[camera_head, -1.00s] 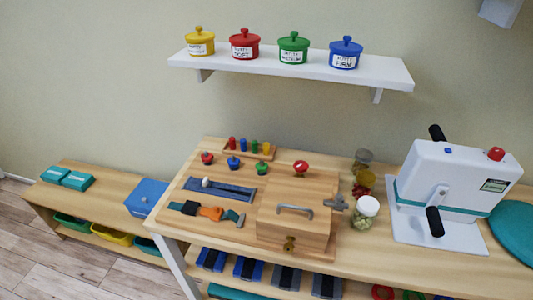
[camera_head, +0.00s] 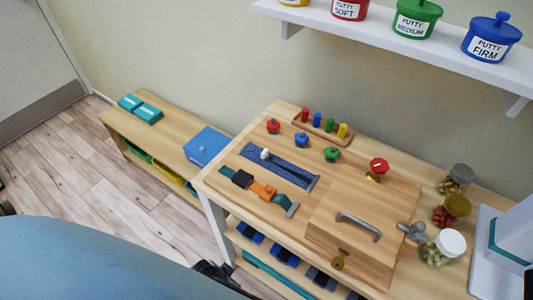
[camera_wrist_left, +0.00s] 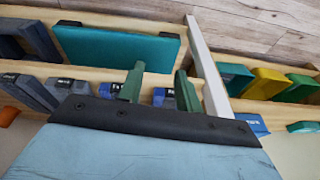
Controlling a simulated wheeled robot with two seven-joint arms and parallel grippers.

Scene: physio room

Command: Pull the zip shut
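The zip is a blue denim strip (camera_head: 290,172) lying flat on the wooden activity board (camera_head: 345,165). Its white pull (camera_head: 264,154) stands near the strip's far left end. My left arm comes in from the lower left in the head view, its dark end low in front of the table, well short of the zip. In the left wrist view my left gripper (camera_wrist_left: 159,84) has two green fingers spread apart with nothing between them. The zip does not show in that view. My right gripper is not in view.
A buckle strap (camera_head: 258,187) lies in front of the zip, coloured knobs (camera_head: 301,139) behind, and a wooden box with a handle (camera_head: 360,227) to the right. Jars (camera_head: 443,247) stand further right.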

